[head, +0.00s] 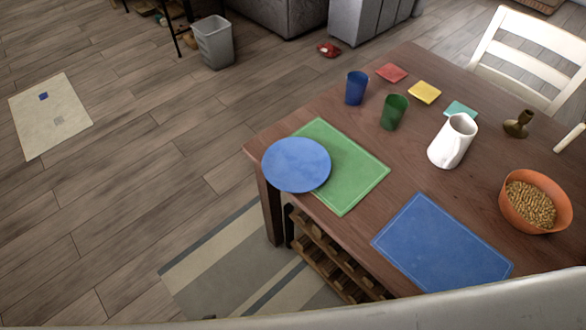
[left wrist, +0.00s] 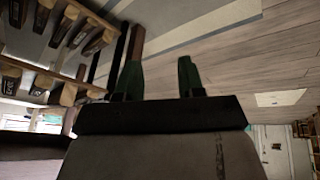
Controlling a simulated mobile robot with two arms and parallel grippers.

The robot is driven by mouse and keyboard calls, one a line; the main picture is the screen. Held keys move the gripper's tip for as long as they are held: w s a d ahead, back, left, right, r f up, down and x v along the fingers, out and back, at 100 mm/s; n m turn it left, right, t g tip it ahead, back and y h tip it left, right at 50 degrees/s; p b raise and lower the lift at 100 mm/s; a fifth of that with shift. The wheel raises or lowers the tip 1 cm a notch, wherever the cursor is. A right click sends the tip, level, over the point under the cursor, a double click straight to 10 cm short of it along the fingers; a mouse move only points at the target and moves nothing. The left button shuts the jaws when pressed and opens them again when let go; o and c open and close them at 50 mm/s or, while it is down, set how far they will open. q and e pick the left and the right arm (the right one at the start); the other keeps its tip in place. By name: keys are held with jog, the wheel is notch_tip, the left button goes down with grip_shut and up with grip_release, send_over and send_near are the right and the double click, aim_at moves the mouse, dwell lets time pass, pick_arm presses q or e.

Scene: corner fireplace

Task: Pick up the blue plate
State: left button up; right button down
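The blue plate (head: 296,165) lies on the table near its left corner, partly over the green placemat (head: 345,180), close to the table edge. No gripper shows in the head view. In the left wrist view my left gripper (left wrist: 160,62) has its two dark green fingers apart with nothing between them. A wooden rack is beside it, and the plate does not show there. My right gripper is in neither view.
The wooden table (head: 330,112) also bears a blue placemat (head: 440,245), a blue cup (head: 356,88), a green cup (head: 394,112), a white pitcher (head: 452,140) and an orange bowl (head: 520,218). A bottle rack (head: 335,262) stands below. Floor left of the table is mostly clear.

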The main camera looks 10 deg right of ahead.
pick_arm(q)
jog(key=w+d+r+n+t+h+b, duration=0.1)
jog(key=w+d+r+n+t, duration=0.25)
jog(key=w+r, duration=0.55)
jog(key=n+t+h+b, duration=0.3)
jog(key=n+t+h, duration=0.2)
send_near(267, 178)
jog(key=shift+x, duration=4.95)
jog(key=shift+s+f, duration=0.1)
jog(key=shift+c, duration=0.3)
grip_shut()
